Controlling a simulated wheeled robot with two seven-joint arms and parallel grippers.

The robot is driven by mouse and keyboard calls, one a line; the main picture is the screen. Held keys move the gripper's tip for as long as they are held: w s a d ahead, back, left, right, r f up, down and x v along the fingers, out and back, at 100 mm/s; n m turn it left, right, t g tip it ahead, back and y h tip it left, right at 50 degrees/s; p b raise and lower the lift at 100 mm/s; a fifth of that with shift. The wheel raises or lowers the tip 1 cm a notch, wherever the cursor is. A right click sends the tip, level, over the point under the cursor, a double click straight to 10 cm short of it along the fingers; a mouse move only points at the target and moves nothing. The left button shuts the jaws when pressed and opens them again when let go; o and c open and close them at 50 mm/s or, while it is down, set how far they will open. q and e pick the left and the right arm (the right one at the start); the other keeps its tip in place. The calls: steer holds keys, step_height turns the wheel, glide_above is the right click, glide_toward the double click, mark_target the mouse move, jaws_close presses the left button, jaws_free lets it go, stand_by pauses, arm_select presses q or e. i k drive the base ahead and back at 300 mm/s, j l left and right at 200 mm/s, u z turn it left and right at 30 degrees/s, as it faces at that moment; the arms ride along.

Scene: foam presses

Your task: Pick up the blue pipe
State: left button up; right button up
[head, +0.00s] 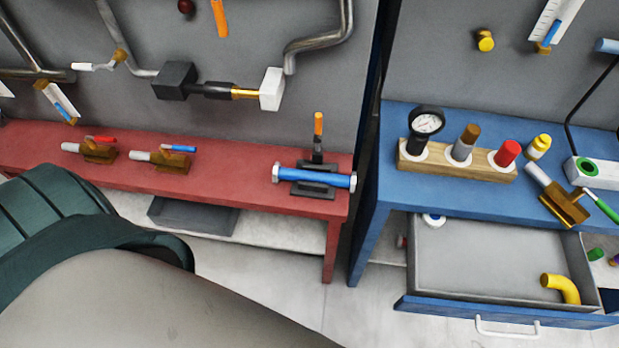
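The blue pipe (314,177) is a short straight tube with silver hex ends. It lies crosswise on a black stand (313,190) near the right end of the red bench (237,190). A black post with an orange tip (318,128) rises just behind it. Neither gripper shows in the head view. Part of my own arm fills the lower left and hides part of the floor and the red bench's left front.
A blue bench (387,187) stands to the right across a narrow gap. Its open drawer (490,265) sticks out, with a yellow elbow (561,288) inside. Two brass valves (170,160) sit left on the red bench. Bench top between valves and pipe is clear.

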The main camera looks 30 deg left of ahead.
mark_target(280, 173)
steer(key=k+j+u, duration=0.25)
steer(key=k+j, duration=0.15)
steer(key=k+j+u, duration=0.25)
steer(key=k+j, duration=0.25)
steer(key=k+j+u, duration=0.25)
steer(key=j, duration=0.4)
steer(key=k+l, duration=0.05)
steer(key=k, duration=0.05)
